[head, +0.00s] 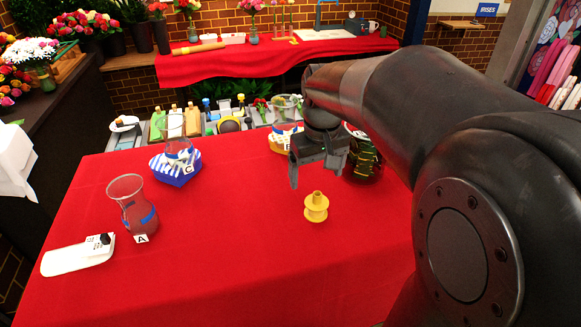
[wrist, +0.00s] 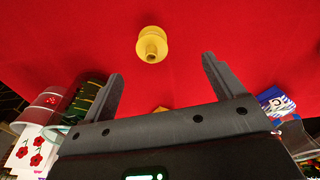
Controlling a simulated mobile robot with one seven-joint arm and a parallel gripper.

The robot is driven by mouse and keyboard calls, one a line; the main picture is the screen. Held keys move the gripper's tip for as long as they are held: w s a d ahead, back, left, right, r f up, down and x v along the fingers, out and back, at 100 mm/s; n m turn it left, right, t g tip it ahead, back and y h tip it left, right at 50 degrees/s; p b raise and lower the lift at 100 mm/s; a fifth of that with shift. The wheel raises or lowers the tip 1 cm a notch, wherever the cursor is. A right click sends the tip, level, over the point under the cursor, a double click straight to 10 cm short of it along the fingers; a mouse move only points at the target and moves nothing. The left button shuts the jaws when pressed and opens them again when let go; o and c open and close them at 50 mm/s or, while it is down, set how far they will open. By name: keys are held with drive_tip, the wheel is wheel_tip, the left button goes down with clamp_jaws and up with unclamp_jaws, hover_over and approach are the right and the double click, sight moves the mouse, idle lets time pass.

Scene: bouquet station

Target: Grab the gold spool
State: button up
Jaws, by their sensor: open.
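The gold spool (head: 316,207) stands upright on the red table, right of the table's middle in the head view. In the wrist view the gold spool (wrist: 152,44) lies beyond the fingertips, roughly midway between their lines. My gripper (head: 318,170) is above the table and just behind the spool, apart from it. In the wrist view my gripper (wrist: 161,66) has its two fingers wide apart with nothing between them.
A glass vase (head: 132,203) with tag A and a white tray (head: 78,258) are at the left. A blue-striped box (head: 175,168) with a glass on it stands behind. A dark striped container (head: 362,160) is close right of my gripper. The red table (head: 230,270) is clear in front.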

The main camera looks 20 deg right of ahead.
sight(317, 193)
drive_tip(key=shift+g, duration=0.6)
drive_tip(key=w, duration=0.1)
drive_tip(key=w+d+f, duration=0.1)
drive_tip(key=w+f, duration=0.1)
drive_tip(key=shift+w+d, duration=0.25)
drive_tip(key=shift+d, duration=0.15)
drive_tip(key=shift+w+f, duration=0.15)
drive_tip(key=shift+f, duration=0.05)
wheel_tip(317, 193, down, 11)
drive_tip(key=shift+d+r, duration=0.15)
drive_tip(key=shift+r, duration=0.05)
drive_tip(key=shift+c, duration=0.6)
drive_tip(key=c, duration=1)
drive_tip(key=shift+o, duration=0.2)
drive_tip(key=shift+r, duration=0.15)
